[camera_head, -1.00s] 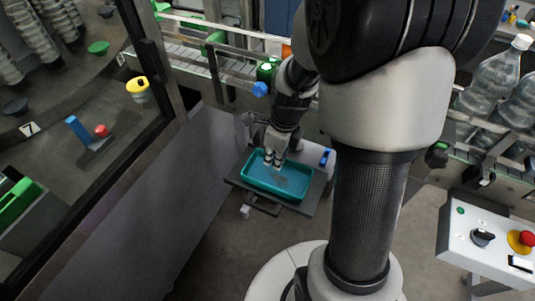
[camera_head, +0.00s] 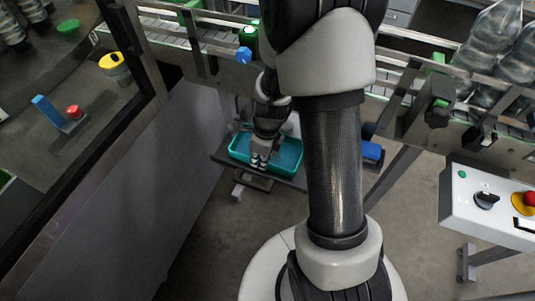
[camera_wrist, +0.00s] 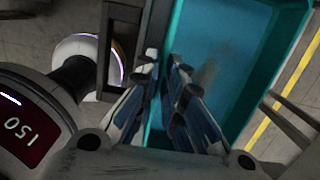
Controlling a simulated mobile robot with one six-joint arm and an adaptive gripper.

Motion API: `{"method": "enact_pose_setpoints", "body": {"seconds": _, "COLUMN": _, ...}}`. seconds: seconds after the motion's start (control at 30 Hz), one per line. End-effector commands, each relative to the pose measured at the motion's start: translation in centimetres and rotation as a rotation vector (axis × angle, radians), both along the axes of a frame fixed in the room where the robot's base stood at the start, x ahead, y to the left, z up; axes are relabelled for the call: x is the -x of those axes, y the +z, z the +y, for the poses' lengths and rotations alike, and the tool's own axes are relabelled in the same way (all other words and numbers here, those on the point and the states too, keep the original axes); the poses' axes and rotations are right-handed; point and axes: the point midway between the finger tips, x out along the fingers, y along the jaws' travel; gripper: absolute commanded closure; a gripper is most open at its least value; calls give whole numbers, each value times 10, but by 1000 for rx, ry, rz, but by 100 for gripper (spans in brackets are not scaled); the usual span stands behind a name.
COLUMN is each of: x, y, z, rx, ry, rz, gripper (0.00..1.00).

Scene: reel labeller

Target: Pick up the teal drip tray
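The teal drip tray (camera_head: 292,155) is a shallow rectangular tray. It shows over a dark low platform (camera_head: 222,156) below the conveyor; I cannot tell whether it still rests on it. In the wrist view the tray (camera_wrist: 235,75) fills the upper right, and its inside looks empty apart from a darker patch. My gripper (camera_head: 260,161) is at the tray's near side in the head view. In the wrist view my gripper's fingertips (camera_wrist: 165,60) are close together, one on each side of the tray's wall, and look shut on it. The exact contact is hidden.
A conveyor with rails (camera_head: 205,60) runs behind the tray. A grey cabinet wall (camera_head: 140,195) stands close on the left. A blue block (camera_head: 371,151) is right of the tray. A control box with a red button (camera_head: 490,205) is at right. Open floor lies in front.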

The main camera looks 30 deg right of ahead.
Motion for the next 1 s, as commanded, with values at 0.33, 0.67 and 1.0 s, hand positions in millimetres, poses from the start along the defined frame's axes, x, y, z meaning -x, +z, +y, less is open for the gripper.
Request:
{"method": "enact_pose_setpoints", "body": {"seconds": 0.33, "x": -2, "y": -13, "z": 1, "rx": 0, "ry": 0, "rz": -3, "gripper": 92}}
{"method": "enact_pose_setpoints", "body": {"seconds": 0.67, "x": -2, "y": -13, "z": 1, "rx": 1, "ry": 0, "rz": -2, "gripper": 100}}
{"method": "enact_pose_setpoints", "body": {"seconds": 1.0, "x": -3, "y": -12, "z": 1, "rx": 1, "ry": 1, "rz": -3, "gripper": 100}}
